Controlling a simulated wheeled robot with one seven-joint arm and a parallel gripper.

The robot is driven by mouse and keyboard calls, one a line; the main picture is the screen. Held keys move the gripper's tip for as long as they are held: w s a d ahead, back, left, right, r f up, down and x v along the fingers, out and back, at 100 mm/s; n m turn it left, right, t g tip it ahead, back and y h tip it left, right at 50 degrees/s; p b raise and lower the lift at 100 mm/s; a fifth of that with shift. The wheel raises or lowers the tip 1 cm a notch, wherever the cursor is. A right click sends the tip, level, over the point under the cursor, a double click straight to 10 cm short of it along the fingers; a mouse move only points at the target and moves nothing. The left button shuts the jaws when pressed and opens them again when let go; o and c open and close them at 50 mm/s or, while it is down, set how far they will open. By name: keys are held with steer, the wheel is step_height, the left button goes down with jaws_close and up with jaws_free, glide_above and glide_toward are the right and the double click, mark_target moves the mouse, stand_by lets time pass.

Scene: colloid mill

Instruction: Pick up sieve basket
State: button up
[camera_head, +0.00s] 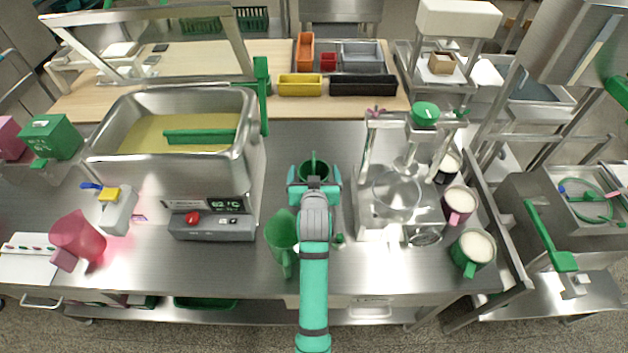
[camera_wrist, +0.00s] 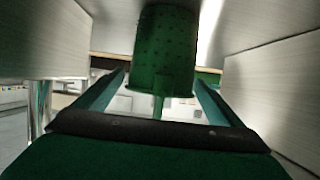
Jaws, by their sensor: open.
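The sieve basket (camera_wrist: 165,48) is a green cylinder with small holes, seen in the wrist view just ahead of my gripper (camera_wrist: 162,84). Its narrow green handle (camera_wrist: 158,107) points back towards me between the two spread fingers. The fingers are apart from each other, with gaps visible beside the handle. In the head view the green basket (camera_head: 314,163) stands on the steel worktop beyond my gripper (camera_head: 314,178), partly hidden by it.
A green jug (camera_head: 281,232) stands close left of my arm. A steel bath (camera_head: 215,170) with yellow contents and a control box (camera_head: 212,228) are on the left.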

steer(key=shift+w, duration=0.1)
steer(key=c, duration=1.1)
